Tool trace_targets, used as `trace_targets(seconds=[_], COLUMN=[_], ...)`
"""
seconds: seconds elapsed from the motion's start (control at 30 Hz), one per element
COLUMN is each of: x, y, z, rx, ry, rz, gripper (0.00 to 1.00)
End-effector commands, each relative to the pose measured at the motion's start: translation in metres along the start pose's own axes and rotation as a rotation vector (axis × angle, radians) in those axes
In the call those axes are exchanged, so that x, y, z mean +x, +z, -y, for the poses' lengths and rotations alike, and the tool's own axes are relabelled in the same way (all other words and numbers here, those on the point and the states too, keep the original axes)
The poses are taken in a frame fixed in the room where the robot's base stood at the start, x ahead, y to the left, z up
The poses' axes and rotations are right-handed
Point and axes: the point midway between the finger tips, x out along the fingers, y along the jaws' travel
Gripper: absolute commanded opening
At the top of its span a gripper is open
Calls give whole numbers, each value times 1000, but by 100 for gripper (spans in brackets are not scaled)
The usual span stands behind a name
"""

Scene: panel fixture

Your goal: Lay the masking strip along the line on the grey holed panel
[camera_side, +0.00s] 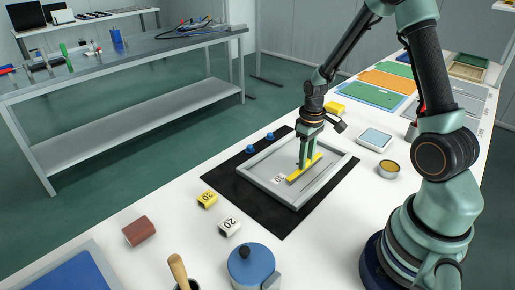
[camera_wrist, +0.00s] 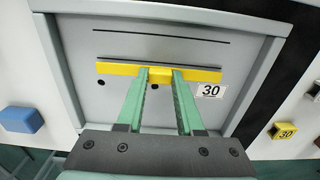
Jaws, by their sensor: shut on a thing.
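The grey holed panel (camera_side: 262,166) lies on a black mat, inside a raised grey frame. In the wrist view the panel (camera_wrist: 80,45) shows a thin black line (camera_wrist: 160,35) near its far side and dark holes nearer my gripper. My gripper (camera_wrist: 160,75) is shut on the yellow masking strip (camera_wrist: 108,68), near its middle. In the side view my gripper (camera_side: 304,166) points down over the panel with the strip (camera_side: 295,176). The strip runs roughly parallel to the black line, on the near side of it. A dark band, perhaps shadow, edges the strip. I cannot tell whether it touches the panel.
A white "30" label (camera_wrist: 210,91) is on the panel by the strip's right end. Two blue pieces (camera_side: 250,149) stand at the mat's far left. Yellow "30" (camera_side: 207,199) and white "20" (camera_side: 229,226) blocks and a blue lidded pot (camera_side: 252,265) stand in front.

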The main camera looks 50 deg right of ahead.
Motion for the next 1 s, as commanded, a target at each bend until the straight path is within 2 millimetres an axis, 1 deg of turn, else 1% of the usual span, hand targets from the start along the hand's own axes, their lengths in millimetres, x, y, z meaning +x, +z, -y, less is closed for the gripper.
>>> trace_targets(seconds=[0.57,0.6,0.67,0.7,1.0], x=[10,11,10,10,10], y=[0,0,0,0,0], z=[0,0,0,0,0], rx=[0,0,0,0,0], ry=[0,0,0,0,0], rz=[0,0,0,0,0], gripper=[0,43,66,71,71])
